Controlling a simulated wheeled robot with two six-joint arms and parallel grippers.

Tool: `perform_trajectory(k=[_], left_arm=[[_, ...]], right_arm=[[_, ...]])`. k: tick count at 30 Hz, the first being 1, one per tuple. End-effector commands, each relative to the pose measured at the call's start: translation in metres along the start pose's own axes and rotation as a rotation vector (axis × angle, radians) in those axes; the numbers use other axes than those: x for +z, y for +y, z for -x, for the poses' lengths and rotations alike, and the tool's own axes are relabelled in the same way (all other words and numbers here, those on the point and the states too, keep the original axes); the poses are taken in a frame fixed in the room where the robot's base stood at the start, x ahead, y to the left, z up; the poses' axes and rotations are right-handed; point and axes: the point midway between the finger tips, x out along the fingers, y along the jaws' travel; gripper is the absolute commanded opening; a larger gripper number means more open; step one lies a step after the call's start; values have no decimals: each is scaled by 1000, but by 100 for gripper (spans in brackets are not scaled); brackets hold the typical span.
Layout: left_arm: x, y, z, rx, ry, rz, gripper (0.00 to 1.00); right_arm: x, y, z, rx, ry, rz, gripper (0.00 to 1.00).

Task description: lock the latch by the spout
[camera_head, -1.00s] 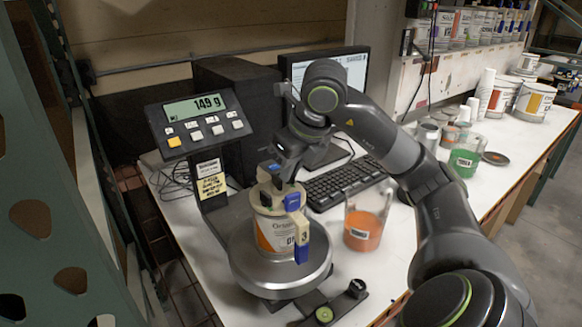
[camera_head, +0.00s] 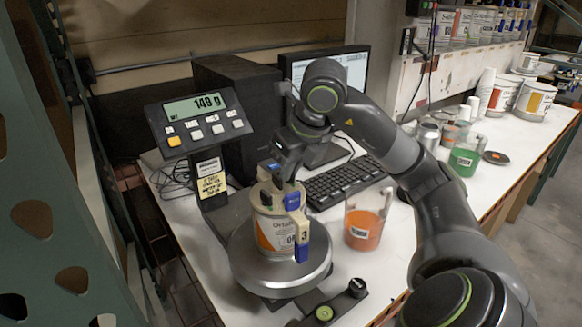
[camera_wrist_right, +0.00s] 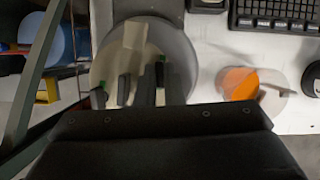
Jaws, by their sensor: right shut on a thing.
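A white and orange can (camera_head: 277,236) with a cream lid fitting stands upright on the round scale plate (camera_head: 312,262). A cream and blue spout (camera_head: 301,243) hangs down its front right side, with a blue piece (camera_head: 292,201) at its top. My right gripper (camera_head: 277,180) comes down from above onto the lid fitting, its jaws shut on a small part there. That part is mostly hidden by the fingers, and I cannot tell if the latch is locked. In the right wrist view, the dark fingers (camera_wrist_right: 136,92) overlap the can top. My left gripper is not in view.
The scale display (camera_head: 194,105) reads 149 g. A clear cup of orange liquid (camera_head: 363,230) stands right of the scale, near the keyboard (camera_head: 343,182). A cup of green liquid (camera_head: 464,161) and several cans stand farther right. Green metal shelving (camera_head: 32,150) borders the left.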

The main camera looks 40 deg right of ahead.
Motion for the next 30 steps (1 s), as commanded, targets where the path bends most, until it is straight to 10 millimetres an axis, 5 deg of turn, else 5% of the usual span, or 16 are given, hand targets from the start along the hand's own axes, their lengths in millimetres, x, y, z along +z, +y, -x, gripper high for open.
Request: perform_trajectory(k=[12,13,18,30], left_arm=[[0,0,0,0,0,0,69],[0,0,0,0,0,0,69],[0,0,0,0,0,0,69],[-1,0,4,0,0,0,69]], right_arm=[[0,0,0,1,1,0,0],[0,0,0,1,1,0,10],[0,0,0,1,1,0,30],[1,0,12,-1,-1,2,30]])
